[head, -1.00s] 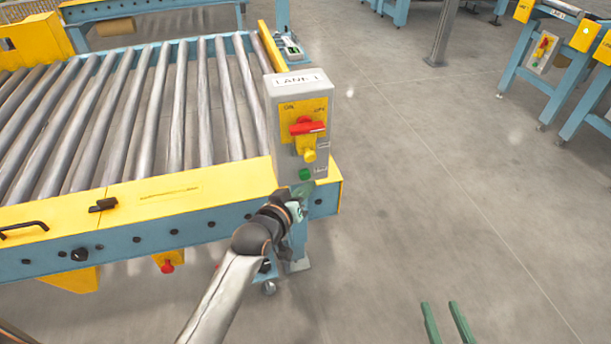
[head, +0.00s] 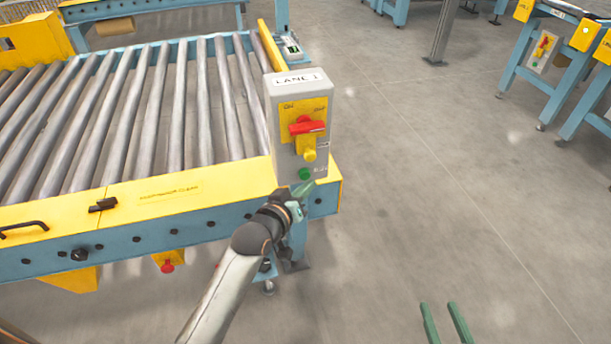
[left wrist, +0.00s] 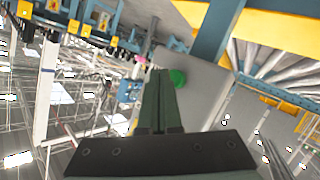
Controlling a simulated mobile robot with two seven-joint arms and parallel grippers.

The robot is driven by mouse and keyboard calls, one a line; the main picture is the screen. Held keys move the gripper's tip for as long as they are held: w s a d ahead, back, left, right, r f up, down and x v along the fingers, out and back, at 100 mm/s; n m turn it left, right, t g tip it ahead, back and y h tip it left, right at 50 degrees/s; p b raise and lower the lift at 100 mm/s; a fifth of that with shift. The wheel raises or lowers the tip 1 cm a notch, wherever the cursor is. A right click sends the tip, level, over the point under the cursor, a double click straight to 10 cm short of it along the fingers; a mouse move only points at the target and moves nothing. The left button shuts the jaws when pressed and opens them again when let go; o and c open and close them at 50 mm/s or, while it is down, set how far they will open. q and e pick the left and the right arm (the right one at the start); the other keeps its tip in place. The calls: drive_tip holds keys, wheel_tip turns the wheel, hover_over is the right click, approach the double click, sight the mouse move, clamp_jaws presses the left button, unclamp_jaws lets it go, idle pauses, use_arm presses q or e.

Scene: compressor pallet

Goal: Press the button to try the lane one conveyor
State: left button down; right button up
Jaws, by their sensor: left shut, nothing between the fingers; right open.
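The grey control box (head: 286,100) labelled LANE 1 stands at the right front corner of the roller conveyor (head: 190,110). My right gripper (head: 444,322) is open and empty at the bottom edge.
The conveyor's yellow and blue front rail (head: 130,215) runs beside my left arm. A red button (head: 167,266) hangs under it. Other conveyors stand at the upper right (head: 560,50). The concrete floor (head: 430,160) to the right is clear.

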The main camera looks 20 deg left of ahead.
idle(0.7)
use_arm(q)
drive_tip(key=shift+w+a, duration=0.25)
drive_tip(key=shift+w, duration=0.1)
drive_tip(key=shift+w+a+p, duration=0.3)
drive_tip(key=shift+w+p, duration=0.05)
drive_tip(key=shift+w, duration=0.1)
idle(0.8)
drive_tip(key=shift+s+d, duration=0.1)
drive_tip(key=shift+s+d+p, duration=0.45)
drive_tip(key=shift+s+p, duration=0.25)
drive_tip(key=shift+p, duration=0.05)
